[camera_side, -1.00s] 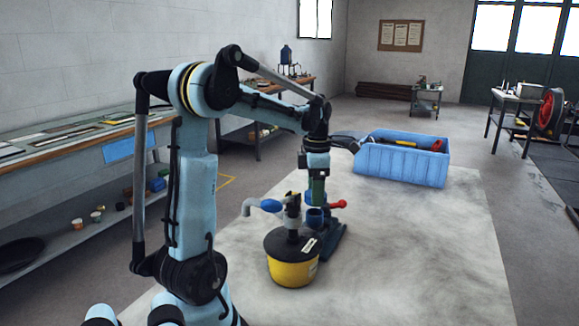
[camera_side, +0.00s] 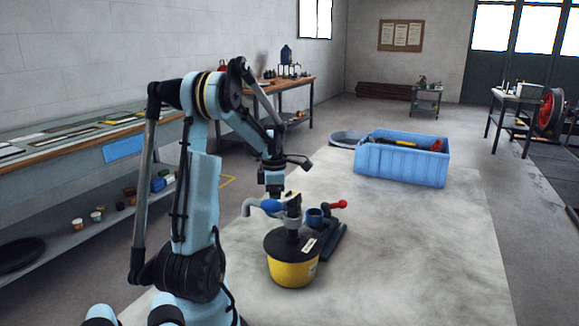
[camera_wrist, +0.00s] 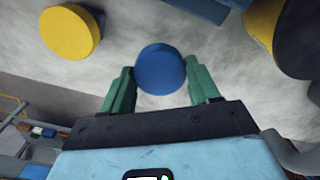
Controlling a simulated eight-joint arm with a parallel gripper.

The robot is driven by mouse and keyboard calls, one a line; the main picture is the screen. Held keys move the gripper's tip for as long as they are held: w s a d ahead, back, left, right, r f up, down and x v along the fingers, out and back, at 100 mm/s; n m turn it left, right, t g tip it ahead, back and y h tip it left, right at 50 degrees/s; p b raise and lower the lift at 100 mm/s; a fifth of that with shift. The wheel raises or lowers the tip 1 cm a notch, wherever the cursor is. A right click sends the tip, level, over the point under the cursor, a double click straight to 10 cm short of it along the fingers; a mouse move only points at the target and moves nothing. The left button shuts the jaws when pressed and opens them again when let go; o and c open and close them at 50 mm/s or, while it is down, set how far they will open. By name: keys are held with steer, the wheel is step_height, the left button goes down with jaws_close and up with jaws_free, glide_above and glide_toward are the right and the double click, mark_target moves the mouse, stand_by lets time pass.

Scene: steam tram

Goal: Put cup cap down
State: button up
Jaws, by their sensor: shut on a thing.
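The cup cap (camera_wrist: 161,69) is a round blue disc held between the green fingers of my gripper (camera_wrist: 161,82) in the wrist view. In the side view my gripper (camera_side: 274,190) hangs left of the cup and just above the blue handle; I cannot tell the cap apart from that handle there. The blue cup (camera_side: 315,217) stands with an open top on a dark blue base (camera_side: 331,241), behind the yellow pot.
A yellow pot (camera_side: 292,272) with a black lid, pipe and blue handle (camera_side: 271,205) stands close by. A red-tipped lever (camera_side: 338,204) sticks out right. A yellow disc (camera_wrist: 71,31) lies upper left in the wrist view. A blue crate (camera_side: 402,163) stands behind; the pale surface's right side is clear.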

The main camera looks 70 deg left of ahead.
steer(key=shift+f, duration=3.05)
steer(key=shift+f, duration=0.1)
steer(key=o, duration=1.1)
step_height(320, 180, up, 12)
steer(key=shift+r, duration=0.15)
